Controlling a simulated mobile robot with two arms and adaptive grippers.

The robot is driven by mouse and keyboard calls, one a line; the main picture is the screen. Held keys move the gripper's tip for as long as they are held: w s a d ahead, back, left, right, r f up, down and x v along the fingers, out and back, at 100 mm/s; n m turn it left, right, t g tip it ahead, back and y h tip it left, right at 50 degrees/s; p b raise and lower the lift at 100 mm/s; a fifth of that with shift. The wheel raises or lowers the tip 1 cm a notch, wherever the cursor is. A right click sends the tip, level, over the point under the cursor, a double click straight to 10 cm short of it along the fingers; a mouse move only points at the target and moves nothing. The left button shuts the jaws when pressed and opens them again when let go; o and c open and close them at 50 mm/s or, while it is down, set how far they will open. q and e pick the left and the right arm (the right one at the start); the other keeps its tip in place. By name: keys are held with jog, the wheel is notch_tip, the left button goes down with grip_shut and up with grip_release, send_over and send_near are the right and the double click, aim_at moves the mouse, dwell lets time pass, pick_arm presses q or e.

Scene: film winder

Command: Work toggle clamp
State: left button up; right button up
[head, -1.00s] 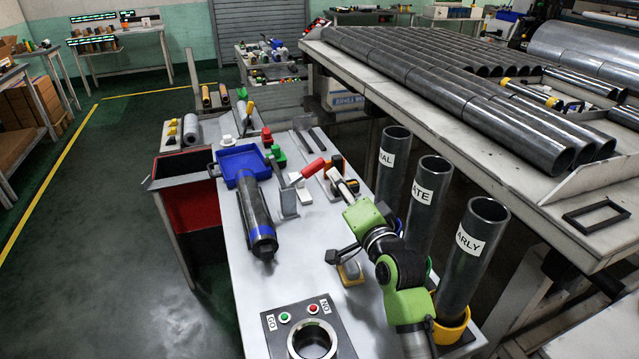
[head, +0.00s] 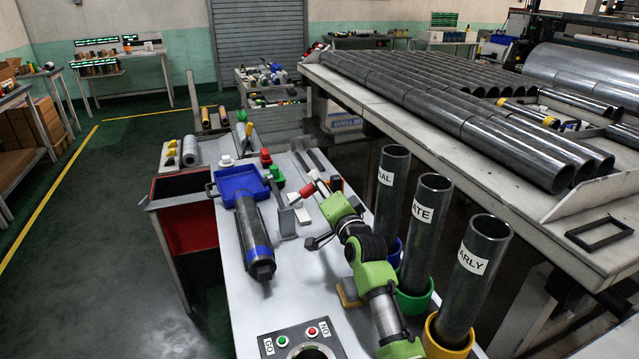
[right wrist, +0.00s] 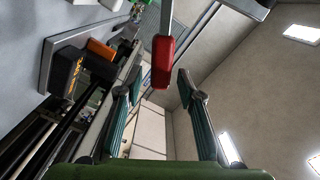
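The toggle clamp is a grey upright piece (head: 284,218) with a red handle (head: 307,190) angled up to the right, on the grey table beside a dark cylinder with a blue band (head: 253,232). My right gripper (right wrist: 159,82) is open. In the right wrist view, the red handle (right wrist: 163,62) lies in line with the gap between its fingertips, with space on both sides; I cannot tell how deep it reaches. My left gripper is not in view.
A blue bin (head: 238,182) stands behind the cylinder. Upright labelled tubes in coloured rings (head: 414,303) stand on the right, close to my right arm. A panel with buttons (head: 268,346) is at the front. A long table of grey tubes (head: 470,130) is farther right.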

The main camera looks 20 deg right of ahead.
jog(key=shift+w, duration=0.7)
jog(key=shift+c, duration=0.4)
grip_shut()
jog(key=shift+r, duration=0.1)
